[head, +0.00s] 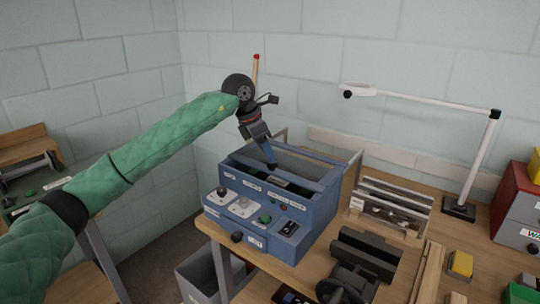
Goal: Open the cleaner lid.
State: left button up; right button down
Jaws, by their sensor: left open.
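The cleaner appears to be the blue box-shaped machine (318,218) standing on the wooden bench, with labels, knobs and a green button on its sloped front. Its top shows a recess with a dark interior, framed by blue edges. I cannot clearly tell the lid apart from the top frame at this size. My left gripper (271,163) points down at the top of the machine, near the back left of the recess. It is open, and I see nothing held in it. Whether its fingertips touch the machine is unclear. My right gripper is not in view.
A rack with upright plates (392,207) stands right of the machine. Dark metal blocks (366,254) lie in front of it. A white lamp (478,165) and red-and-grey drawers (515,205) are further right. A grey bin (200,275) is below the bench's left edge.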

aim_at(298, 153)
pick_arm(q)
jog(key=shift+p+x, duration=0.35)
jog(key=shift+x, duration=1.45)
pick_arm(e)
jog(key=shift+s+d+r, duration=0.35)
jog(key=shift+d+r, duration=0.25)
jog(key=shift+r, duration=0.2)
